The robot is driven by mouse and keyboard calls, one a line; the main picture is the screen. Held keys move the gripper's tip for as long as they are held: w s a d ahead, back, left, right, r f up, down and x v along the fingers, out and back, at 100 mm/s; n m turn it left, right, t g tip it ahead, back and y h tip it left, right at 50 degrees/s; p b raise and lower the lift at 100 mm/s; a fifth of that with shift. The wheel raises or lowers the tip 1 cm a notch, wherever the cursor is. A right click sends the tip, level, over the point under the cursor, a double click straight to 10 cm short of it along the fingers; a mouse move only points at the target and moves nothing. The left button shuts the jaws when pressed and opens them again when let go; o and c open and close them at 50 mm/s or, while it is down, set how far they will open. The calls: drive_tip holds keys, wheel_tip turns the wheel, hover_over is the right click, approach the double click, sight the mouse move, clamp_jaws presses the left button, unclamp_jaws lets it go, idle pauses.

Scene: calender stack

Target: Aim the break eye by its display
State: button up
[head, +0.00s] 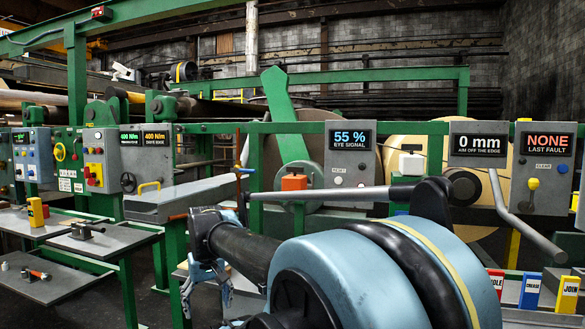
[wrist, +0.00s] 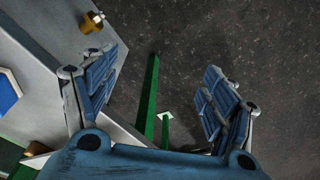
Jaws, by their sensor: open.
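A grey display box (head: 351,150) in the head view reads "55 % EYE SIGNAL" and has small buttons below its screen. I cannot tell for sure which part is the break eye; an orange block (head: 294,183) and a white block (head: 411,165) sit near the displays. My gripper (head: 205,285) is low, left of the displays and apart from them. In the wrist view my gripper (wrist: 157,92) is open, with nothing between its fingers.
A box reading "NONE LAST FAULT" (head: 545,160) stands far right, above coloured cards (head: 530,290). Grey side tables (head: 100,237) stand at left. A grey panel (wrist: 40,70) with a brass-coloured knob (wrist: 92,25) lies left in the wrist view; dark floor shows right.

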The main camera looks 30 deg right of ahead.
drive_tip(key=w+d+r+m, duration=0.2)
drive_tip(key=w+d+r, duration=0.35)
drive_tip(key=r, duration=0.55)
drive_tip(key=w+d+r+m+g, duration=0.1)
drive_tip(key=w+d+r, duration=0.45)
drive_tip(key=r, duration=0.55)
drive_tip(key=w+d+r+m, duration=0.2)
drive_tip(key=w+d+r, duration=0.35)
drive_tip(key=r, duration=0.55)
wheel_tip(320, 180, up, 18)
drive_tip(key=m+g, duration=0.1)
drive_tip(key=m, duration=0.4)
hover_over(295, 180)
drive_tip(key=w+d, duration=0.3)
drive_tip(key=w, duration=0.1)
drive_tip(key=shift+n, duration=0.3)
drive_tip(key=f, duration=1.7)
drive_tip(key=shift+w+a+f, duration=0.1)
drive_tip(key=shift+a+f, duration=0.05)
drive_tip(key=shift+a, duration=0.1)
drive_tip(key=c, duration=1.1)
